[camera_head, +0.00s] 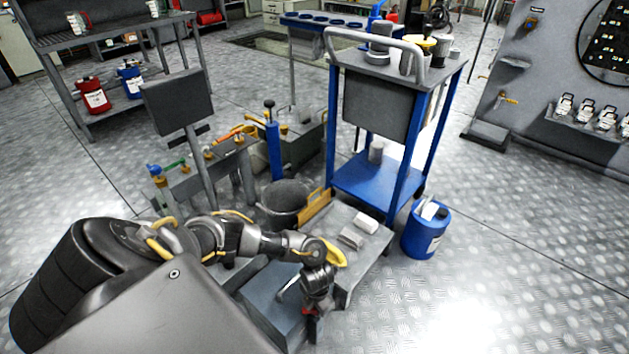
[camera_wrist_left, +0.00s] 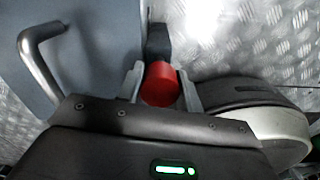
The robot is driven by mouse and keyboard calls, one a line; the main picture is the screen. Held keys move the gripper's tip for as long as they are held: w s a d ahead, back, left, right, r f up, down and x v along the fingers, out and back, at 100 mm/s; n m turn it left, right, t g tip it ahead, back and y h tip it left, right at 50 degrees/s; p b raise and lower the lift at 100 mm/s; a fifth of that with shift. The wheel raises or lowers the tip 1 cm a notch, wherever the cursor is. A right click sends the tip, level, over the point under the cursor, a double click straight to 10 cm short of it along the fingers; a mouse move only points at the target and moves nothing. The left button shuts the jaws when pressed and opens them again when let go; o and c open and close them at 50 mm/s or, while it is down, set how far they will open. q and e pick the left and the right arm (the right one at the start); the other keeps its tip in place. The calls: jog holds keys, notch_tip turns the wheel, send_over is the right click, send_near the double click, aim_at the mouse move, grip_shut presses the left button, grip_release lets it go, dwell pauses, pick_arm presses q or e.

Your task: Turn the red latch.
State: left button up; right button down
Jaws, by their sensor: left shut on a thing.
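The red latch (camera_wrist_left: 160,86) is in the middle of the left wrist view, between the two fingers of my left gripper (camera_wrist_left: 162,88). The fingers are shut on it. A dark piece (camera_wrist_left: 158,42) shows just behind the latch. It sits at the side of a blue-grey box (camera_wrist_left: 90,50) with a metal handle (camera_wrist_left: 38,52). In the head view my left gripper (camera_head: 312,308) is low at the right end of the box (camera_head: 272,292), and only a little red shows under it. My right gripper is in neither view.
A low grey bench (camera_head: 345,225) with small blocks stands behind the box. A blue trolley (camera_head: 375,180) and a blue canister (camera_head: 426,230) stand behind and to the right. A dark bucket (camera_head: 285,200) is behind the arm. The floor at the right is clear.

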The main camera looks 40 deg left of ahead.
pick_arm(q)
jog(key=m, duration=0.6)
jog(key=shift+s+d, duration=0.15)
jog(key=o, duration=0.8)
jog(key=shift+a, duration=0.2)
